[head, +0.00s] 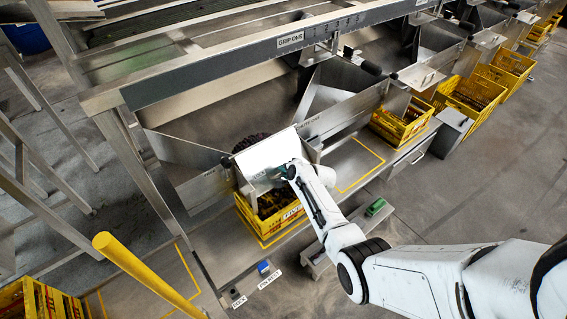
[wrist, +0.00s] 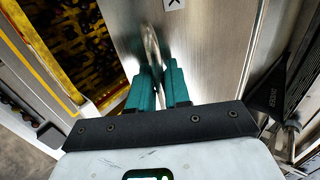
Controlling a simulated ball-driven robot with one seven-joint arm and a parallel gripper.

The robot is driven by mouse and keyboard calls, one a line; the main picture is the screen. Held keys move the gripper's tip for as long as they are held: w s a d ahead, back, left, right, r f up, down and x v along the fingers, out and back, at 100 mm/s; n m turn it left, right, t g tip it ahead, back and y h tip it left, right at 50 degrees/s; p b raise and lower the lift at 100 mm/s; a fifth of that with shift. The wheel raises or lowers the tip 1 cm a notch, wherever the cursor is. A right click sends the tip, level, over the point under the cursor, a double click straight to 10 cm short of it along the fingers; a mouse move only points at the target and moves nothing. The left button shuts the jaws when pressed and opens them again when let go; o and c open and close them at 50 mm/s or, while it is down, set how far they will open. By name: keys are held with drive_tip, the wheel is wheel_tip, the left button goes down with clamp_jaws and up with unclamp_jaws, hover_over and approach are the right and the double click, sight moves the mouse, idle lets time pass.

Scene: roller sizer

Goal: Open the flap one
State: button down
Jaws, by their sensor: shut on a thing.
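The flap (head: 262,150) is a bright flat metal plate at the mouth of the nearest chute, above a yellow crate. I take it for flap one; the lettering near it is too small to read surely. In the wrist view its brushed panel (wrist: 205,45) carries a curved metal handle (wrist: 152,45). My gripper (wrist: 154,82) has its teal fingers closed around this handle. In the head view my gripper (head: 277,175) is at the flap's lower right, and the wrist hides part of the plate. Dark round produce (head: 250,142) shows behind the flap's upper edge.
The yellow crate (head: 248,220) below holds dark produce, also seen in the wrist view (wrist: 30,108). A rail (head: 225,72) runs above the chutes. A yellow post (head: 140,270) stands at front left. A low stand with a green item (head: 375,207) is beside my arm.

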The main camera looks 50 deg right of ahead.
wheel_tip(320, 180, up, 9)
drive_tip(key=s+g+y+p, duration=0.1)
drive_tip(key=g+p, duration=0.4)
drive_tip(key=p, duration=0.4)
drive_tip(key=shift+a+f+g+y+p, duration=0.15)
drive_tip(key=shift+f+g+y+p, duration=0.05)
drive_tip(key=shift+g+y+p, duration=0.1)
drive_tip(key=c, duration=1.3)
unclamp_jaws()
drive_tip(key=shift+r, duration=0.1)
drive_tip(key=p+v, duration=0.3)
drive_tip(key=v, duration=0.7)
drive_tip(key=shift+s+r, duration=0.15)
drive_tip(key=shift+r, duration=0.15)
